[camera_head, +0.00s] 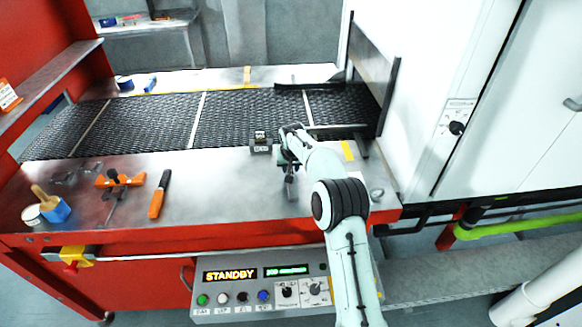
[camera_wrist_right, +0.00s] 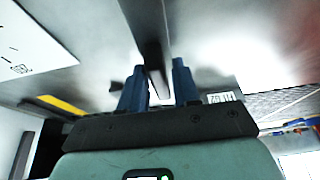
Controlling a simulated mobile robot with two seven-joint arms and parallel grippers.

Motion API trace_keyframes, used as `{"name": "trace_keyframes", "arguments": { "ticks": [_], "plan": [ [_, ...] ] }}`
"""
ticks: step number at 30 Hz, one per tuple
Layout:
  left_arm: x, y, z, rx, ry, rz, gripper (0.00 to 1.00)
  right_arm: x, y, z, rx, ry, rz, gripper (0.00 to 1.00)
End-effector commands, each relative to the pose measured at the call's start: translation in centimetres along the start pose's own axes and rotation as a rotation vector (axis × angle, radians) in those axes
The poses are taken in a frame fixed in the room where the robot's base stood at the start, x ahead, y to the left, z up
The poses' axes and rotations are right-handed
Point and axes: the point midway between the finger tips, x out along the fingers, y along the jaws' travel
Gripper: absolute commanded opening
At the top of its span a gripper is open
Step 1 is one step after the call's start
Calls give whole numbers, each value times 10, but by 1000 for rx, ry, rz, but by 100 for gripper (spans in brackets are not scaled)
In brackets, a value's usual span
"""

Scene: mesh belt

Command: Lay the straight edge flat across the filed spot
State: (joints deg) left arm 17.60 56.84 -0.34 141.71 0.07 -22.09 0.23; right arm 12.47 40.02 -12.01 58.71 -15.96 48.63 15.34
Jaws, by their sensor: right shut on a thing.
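My right gripper (camera_wrist_right: 159,82) is shut on a long, thin, dark bar that looks like the straight edge (camera_wrist_right: 150,38). In the right wrist view the bar runs from between the blue fingers up to the top of the picture. In the head view my right gripper (camera_head: 289,150) is at the near edge of the mesh belt (camera_head: 245,115), partly hidden by my wrist. A thin grey bar (camera_head: 338,127) extends right from it over the belt; it seems to be the same straight edge. I cannot make out the filed spot. My left gripper is not in view.
A small dark block (camera_head: 260,143) sits just left of my right gripper. An orange-handled tool (camera_head: 159,194), an orange clamp (camera_head: 118,181) and a blue pot with a brush (camera_head: 54,209) lie left on the front ledge. A white cabinet (camera_head: 440,80) stands right.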

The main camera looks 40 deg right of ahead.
Motion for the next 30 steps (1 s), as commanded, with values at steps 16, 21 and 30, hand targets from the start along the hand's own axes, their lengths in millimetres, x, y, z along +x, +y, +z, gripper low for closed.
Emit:
{"name": "trace_keyframes", "arguments": {
  "ticks": [16,21,30],
  "plan": [
    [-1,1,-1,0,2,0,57,1,-1,0,0,1,-1,57],
    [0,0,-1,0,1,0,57,-8,-2,-2,-1,2,-2,57],
    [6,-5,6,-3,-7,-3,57,-68,-2,-1,-1,4,-3,57]
  ]
}}
